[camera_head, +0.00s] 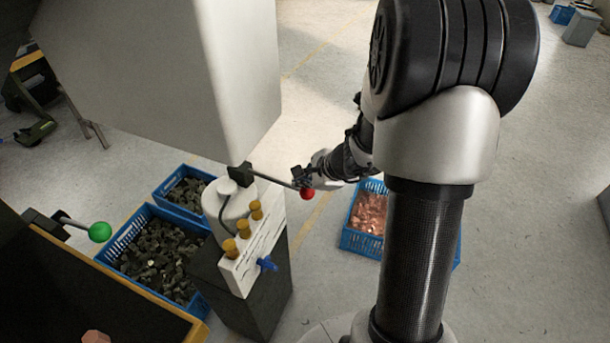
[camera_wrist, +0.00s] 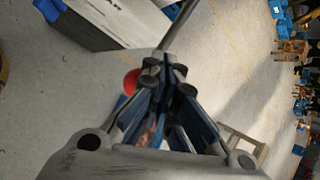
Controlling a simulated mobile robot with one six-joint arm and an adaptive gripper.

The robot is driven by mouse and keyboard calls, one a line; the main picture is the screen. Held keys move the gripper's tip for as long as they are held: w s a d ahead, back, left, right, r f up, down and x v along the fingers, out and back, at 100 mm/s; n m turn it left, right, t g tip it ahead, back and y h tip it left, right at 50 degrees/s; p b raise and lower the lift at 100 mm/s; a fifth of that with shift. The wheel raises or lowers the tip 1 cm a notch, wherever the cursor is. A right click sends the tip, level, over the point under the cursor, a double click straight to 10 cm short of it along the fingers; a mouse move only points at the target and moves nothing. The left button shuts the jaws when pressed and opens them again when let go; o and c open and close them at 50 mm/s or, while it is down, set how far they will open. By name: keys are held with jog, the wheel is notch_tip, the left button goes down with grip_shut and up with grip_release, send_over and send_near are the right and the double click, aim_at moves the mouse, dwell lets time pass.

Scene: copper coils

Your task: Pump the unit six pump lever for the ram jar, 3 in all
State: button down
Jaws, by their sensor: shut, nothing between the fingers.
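A pump lever with a red ball knob (camera_head: 307,193) sticks out to the right from a black block at the lower edge of a big white housing. Its rod (camera_head: 268,178) runs almost level, dropping slightly toward the ball. A white jar (camera_head: 228,200) stands below it; no unit number is readable. My gripper (camera_head: 302,176) is at the ball end of the lever, just above the ball. In the wrist view my gripper (camera_wrist: 165,72) is shut and empty, with the red ball (camera_wrist: 131,82) behind and left of the fingers. Whether they touch the lever cannot be told.
A white panel (camera_head: 262,238) with yellow knobs and a blue tap (camera_head: 267,264) sits on a dark pedestal (camera_head: 255,308). A green-ball lever (camera_head: 100,231) is at left. Blue crates hold dark pieces (camera_head: 155,250) and copper pieces (camera_head: 369,212). Floor beyond is open.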

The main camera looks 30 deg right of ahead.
jog(key=shift+s+d+f+b, duration=0.1)
jog(key=shift+s+f+b, duration=0.1)
jog(key=shift+f+b, duration=0.5)
dwell(0.5)
jog(key=shift+r, duration=0.1)
dwell(0.4)
jog(key=shift+w+a+r+p, duration=0.1)
jog(key=shift+w+r+p, duration=0.05)
jog(key=shift+r+p, duration=0.95)
jog(key=shift+w+a+r+p, duration=0.2)
jog(key=shift+r+p, duration=0.65)
jog(key=shift+r, duration=0.4)
jog(key=shift+w+a+r+p, duration=0.1)
jog(key=shift+w+r+p, duration=0.05)
jog(key=shift+r+p, duration=0.95)
jog(key=shift+r, duration=0.1)
jog(key=r+p, duration=0.2)
jog(key=r, duration=0.1)
jog(key=r+p, duration=0.2)
jog(key=shift+w+a, duration=0.15)
jog(key=shift+w, duration=0.15)
